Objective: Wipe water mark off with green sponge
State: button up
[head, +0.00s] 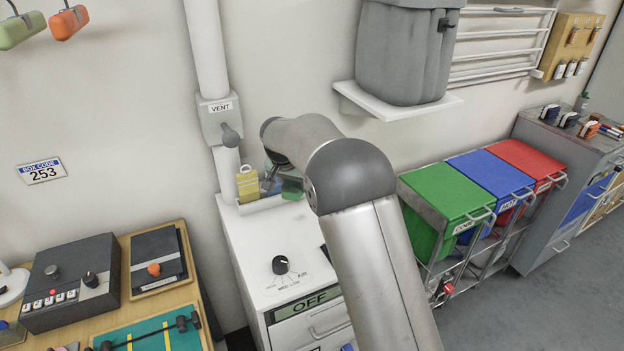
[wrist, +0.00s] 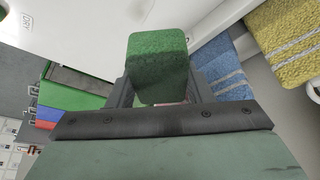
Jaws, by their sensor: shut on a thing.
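My gripper (wrist: 160,92) is shut on a green sponge (wrist: 157,55), which sticks out beyond the fingers in the wrist view. In the head view the green sponge (head: 292,188) shows beside my arm, at the back of a white cabinet (head: 250,245). My arm hides most of the gripper there. A yellow sponge (head: 247,184) and a blue sponge (head: 270,186) stand in a holder at the cabinet's back edge. The wrist view shows the yellow sponge (wrist: 287,42) and the striped blue one (wrist: 222,68) to the right. I cannot make out a water mark in either view.
Green (head: 447,190), blue and red bins stand to the right. A workbench with a control box (head: 70,280) is at left.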

aim_at(298, 211)
notch_tip(298, 211, down, 7)
jog(key=b, duration=0.3)
jog(key=shift+f, duration=0.15)
jog(key=shift+s+d+f+b, duration=0.2)
jog(key=shift+s+b, duration=0.15)
jog(key=shift+s, duration=0.15)
jog(key=shift+s+d+f+b, duration=0.1)
jog(key=shift+s+d+b, duration=0.15)
jog(key=shift+s, duration=0.2)
jog(key=shift+s+d+r, duration=0.1)
jog(key=shift+s+d, duration=0.1)
jog(key=shift+s, duration=0.3)
jog(key=shift+s+d+r, duration=0.1)
jog(key=shift+s+d, duration=0.05)
jog(key=shift+s, duration=0.3)
jog(key=shift+w, duration=0.25)
jog(key=shift+w+a+p, duration=0.35)
jog(key=shift+w, duration=0.4)
jog(key=shift+w+a+p, duration=0.3)
jog(key=shift+w+a, duration=0.05)
jog(key=shift+w, duration=0.35)
jog(key=shift+w+a+r, duration=0.1)
jog(key=shift+w+r, duration=0.1)
jog(key=shift+w, duration=0.1)
jog(key=shift+s+r+p, duration=0.1)
jog(key=shift+r+p, duration=1.7)
jog(key=shift+r, duration=2)
